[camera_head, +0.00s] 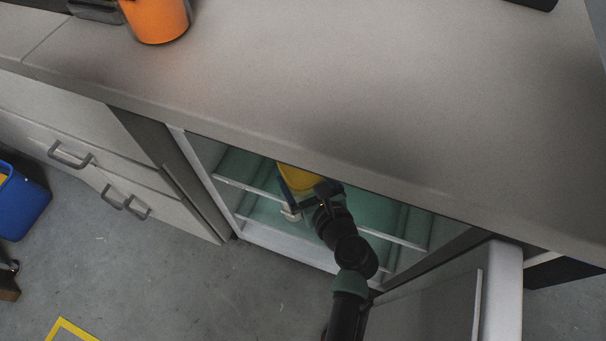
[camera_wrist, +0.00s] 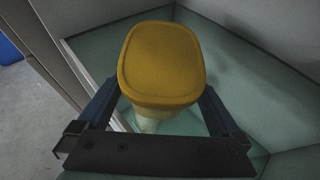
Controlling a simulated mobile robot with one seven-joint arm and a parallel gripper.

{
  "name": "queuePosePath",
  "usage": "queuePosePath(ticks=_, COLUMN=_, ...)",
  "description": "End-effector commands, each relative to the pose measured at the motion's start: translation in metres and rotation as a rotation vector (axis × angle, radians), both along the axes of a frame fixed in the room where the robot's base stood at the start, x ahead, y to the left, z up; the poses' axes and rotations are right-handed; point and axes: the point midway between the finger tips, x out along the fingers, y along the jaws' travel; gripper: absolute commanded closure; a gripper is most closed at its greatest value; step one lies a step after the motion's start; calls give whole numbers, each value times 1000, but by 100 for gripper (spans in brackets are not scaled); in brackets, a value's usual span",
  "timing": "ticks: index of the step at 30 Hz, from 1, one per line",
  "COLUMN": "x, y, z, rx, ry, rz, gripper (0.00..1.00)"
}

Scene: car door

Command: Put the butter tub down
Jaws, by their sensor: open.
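The butter tub (camera_wrist: 163,62) has a yellow lid and a paler body. It is inside the open fridge, over the greenish glass shelf (camera_wrist: 262,92), and looks upright. In the head view the tub (camera_head: 297,178) is partly hidden by the counter edge and my gripper. My gripper (camera_wrist: 158,92) is open, with one finger on each side of the tub. In the head view my gripper (camera_head: 303,203) reaches in through the fridge opening. The tub's base is mostly hidden, so its contact with the shelf is unclear.
The counter (camera_head: 330,90) overhangs the fridge. The open fridge door (camera_head: 440,305) stands to the right of my arm. Drawers (camera_head: 85,160) are on the left. An orange pot (camera_head: 157,20) stands on the counter. The glass to the right of the tub is clear.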

Motion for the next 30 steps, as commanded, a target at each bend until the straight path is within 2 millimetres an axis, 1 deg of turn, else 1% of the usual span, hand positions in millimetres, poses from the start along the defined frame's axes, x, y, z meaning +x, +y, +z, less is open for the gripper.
queuePosePath(ticks=2, x=-3, y=-1, z=4, rx=0, ry=0, rz=-1, gripper=0)
queuePosePath(ticks=5, x=-15, y=-6, z=10, rx=1, ry=2, rz=-3, gripper=0)
queuePosePath(ticks=12, x=-60, y=-25, z=31, rx=1, ry=3, rz=-3, gripper=0)
queuePosePath(ticks=15, x=-77, y=-32, z=38, rx=1, ry=2, rz=-4, gripper=0)
queuePosePath(ticks=18, x=-90, y=-37, z=43, rx=1, ry=1, rz=-3, gripper=0)
queuePosePath(ticks=24, x=-102, y=-42, z=48, rx=0, ry=0, rz=-1, gripper=0)
queuePosePath(ticks=30, x=-103, y=-43, z=48, rx=0, ry=0, rz=0, gripper=0)
